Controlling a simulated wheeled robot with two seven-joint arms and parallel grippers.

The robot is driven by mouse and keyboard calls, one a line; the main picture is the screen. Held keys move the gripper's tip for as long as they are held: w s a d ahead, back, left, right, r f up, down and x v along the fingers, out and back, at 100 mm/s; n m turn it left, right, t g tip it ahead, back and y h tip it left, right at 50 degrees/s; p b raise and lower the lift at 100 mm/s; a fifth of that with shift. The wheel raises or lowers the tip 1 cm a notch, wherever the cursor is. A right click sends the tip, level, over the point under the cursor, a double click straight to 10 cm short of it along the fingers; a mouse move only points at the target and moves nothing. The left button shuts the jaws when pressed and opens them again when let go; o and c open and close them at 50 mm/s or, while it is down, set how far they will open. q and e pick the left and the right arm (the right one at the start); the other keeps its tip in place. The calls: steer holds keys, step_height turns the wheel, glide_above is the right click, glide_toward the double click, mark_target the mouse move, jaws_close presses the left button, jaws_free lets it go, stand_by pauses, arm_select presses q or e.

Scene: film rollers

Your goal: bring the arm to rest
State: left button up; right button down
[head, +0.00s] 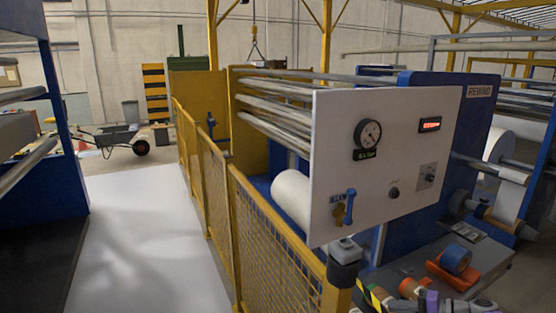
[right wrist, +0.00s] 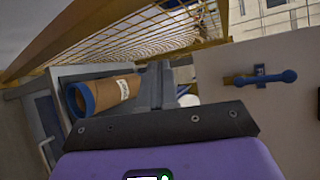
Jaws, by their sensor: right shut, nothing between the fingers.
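My right gripper (right wrist: 168,88) is shut and empty, its dark fingers together in the right wrist view. Its purple body (head: 430,301) shows at the bottom right of the head view, low in front of the rewind machine. In the wrist view a cardboard tube (right wrist: 108,95) with a blue end lies to the left of the fingers. I cannot tell how far apart they are. My left gripper is out of view.
The white panel (head: 385,150) carries a gauge and a blue handle (head: 350,207), which also shows in the wrist view (right wrist: 265,77). A yellow mesh fence (head: 270,235) runs beside the machine. The floor left of the fence is clear.

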steer(key=s+a+f+g+h+b, duration=0.1)
steer(key=s+a+f+g+h, duration=0.15)
steer(key=a+f, duration=0.4)
steer(key=s+a+f+g+h, duration=0.1)
steer(key=s+a+f, duration=0.25)
steer(key=f, duration=0.65)
steer(key=s+a+f+g+h+b, duration=0.1)
steer(key=s+a+f+g, duration=0.15)
steer(key=a+f, duration=0.45)
steer(key=s+a+f+n+h, duration=0.1)
steer(key=s+a+f+n, duration=0.1)
steer(key=s+f, duration=0.2)
steer(key=s+a+f+n+h+b, duration=0.1)
steer(key=s+f, duration=0.3)
steer(key=s, duration=0.6)
steer(key=s+a+f+n+h, duration=0.1)
steer(key=s+a+f+n, duration=0.2)
steer(key=s, duration=0.5)
steer(key=shift+a+f+g+h+b, duration=0.35)
steer(key=shift+a+f+g+b, duration=0.1)
steer(key=shift+a, duration=0.15)
